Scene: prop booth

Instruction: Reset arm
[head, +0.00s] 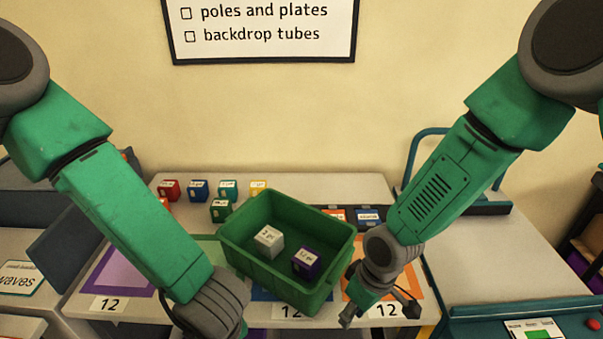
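My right arm comes in from the upper right. Its gripper (379,311) is low over the orange-edged mat, just right of the green crate, with its fingers spread apart and nothing seen between them. My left arm comes in from the left. Its grey wrist is at the bottom edge, left of the crate, and its fingers are mostly hidden or out of frame. The green crate (262,272) stands turned at an angle on the table. Inside it are a white block (269,241) and a purple block (306,262), apart from each other.
Several coloured blocks, including a blue one (198,190), stand at the table's back left. A purple-edged mat (120,262) lies left, an orange-edged mat (417,274) right. A blue-framed rail (412,150) rises behind my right arm. A side table (480,260) is at right.

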